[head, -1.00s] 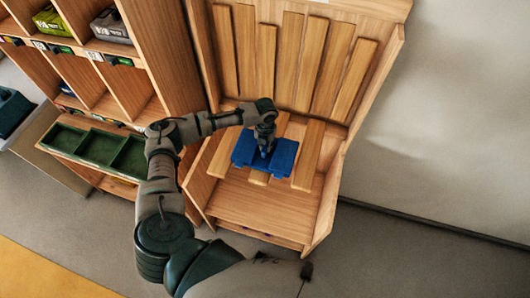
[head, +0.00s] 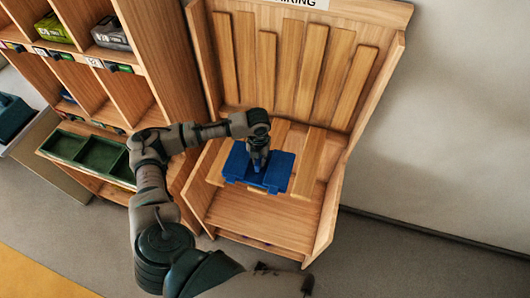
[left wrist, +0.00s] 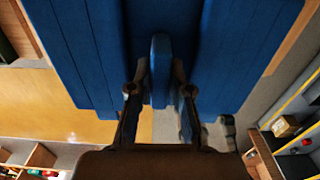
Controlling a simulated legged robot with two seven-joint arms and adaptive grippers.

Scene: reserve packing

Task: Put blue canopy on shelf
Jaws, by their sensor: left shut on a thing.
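The blue canopy (head: 272,170) is a flat blue piece with a raised grip part in its middle. In the head view it is over the seat boards of a wooden bench-like stand (head: 265,225); I cannot tell whether it touches them. My left gripper (head: 258,160) comes down from above and is shut on the canopy. In the left wrist view the canopy (left wrist: 240,45) fills the top, and the fingers of my left gripper (left wrist: 160,90) close on its central ridge. My right gripper is not in view.
A wooden shelf unit (head: 160,60) with cubbies stands at the left, holding a green pack (head: 53,28) and a grey pack (head: 110,32). Green trays (head: 100,155) sit on its lower ledge. The stand has slatted back boards (head: 290,70) and side walls. Grey floor lies right.

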